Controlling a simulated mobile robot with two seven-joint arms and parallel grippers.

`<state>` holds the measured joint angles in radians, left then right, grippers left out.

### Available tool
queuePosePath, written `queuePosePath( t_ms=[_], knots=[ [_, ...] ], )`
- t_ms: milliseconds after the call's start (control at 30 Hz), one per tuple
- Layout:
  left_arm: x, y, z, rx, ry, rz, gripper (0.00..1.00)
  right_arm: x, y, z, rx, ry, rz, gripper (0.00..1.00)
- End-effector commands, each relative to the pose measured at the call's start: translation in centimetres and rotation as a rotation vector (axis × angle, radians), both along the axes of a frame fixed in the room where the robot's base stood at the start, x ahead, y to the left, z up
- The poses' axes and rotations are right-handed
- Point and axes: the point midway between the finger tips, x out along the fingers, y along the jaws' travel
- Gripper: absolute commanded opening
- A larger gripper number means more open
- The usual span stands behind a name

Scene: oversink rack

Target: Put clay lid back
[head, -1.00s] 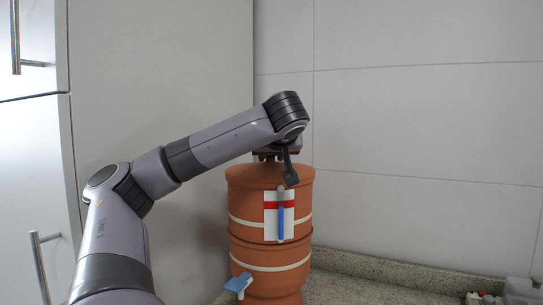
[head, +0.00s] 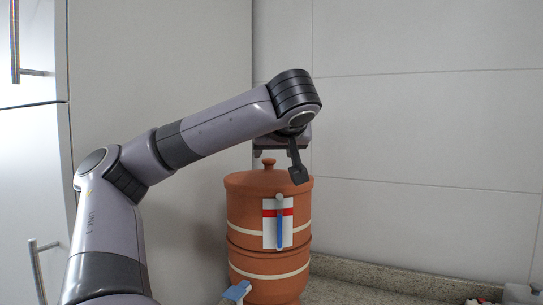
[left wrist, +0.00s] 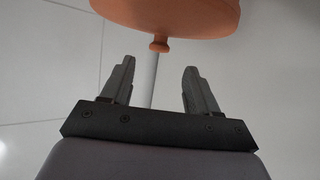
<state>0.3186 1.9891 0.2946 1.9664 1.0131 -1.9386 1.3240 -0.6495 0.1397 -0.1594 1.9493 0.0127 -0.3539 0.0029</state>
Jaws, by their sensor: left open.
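The clay water filter (head: 268,238) is a round orange-brown vessel with pale bands and a red-and-white label on its front. Its clay lid (head: 245,178) sits on top, looking level, with a small round knob (head: 268,163). In the left wrist view the lid (left wrist: 170,14) is at the top, its knob (left wrist: 160,46) pointing toward my jaws. My left gripper (head: 280,151) is open and empty, just above the lid and a little right of the knob. My right gripper is not in view.
A speckled stone counter (head: 385,283) runs right of the filter, its near part clear. A tall grey cabinet (head: 160,75) stands at left and a tiled wall (head: 430,125) behind. A blue tap (head: 237,290) sticks out at the filter's lower front.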

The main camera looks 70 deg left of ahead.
Motion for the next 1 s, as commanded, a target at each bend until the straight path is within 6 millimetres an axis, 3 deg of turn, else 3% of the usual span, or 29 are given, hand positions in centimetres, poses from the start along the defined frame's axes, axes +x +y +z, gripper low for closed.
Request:
queuePosePath(
  t_ms=[100, 300, 1000],
  knots=[
    [-0.5, -1.9, 1.0, 0.003, 0.001, 0.000, 0.60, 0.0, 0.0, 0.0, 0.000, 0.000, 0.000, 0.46],
    [-1.0, -3.5, 1.7, 0.002, 0.002, 0.000, 0.60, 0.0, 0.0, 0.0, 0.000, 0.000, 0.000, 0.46],
    [-1.0, -3.7, 1.8, -0.001, 0.000, 0.000, 0.60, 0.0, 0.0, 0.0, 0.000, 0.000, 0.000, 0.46]
  ],
)
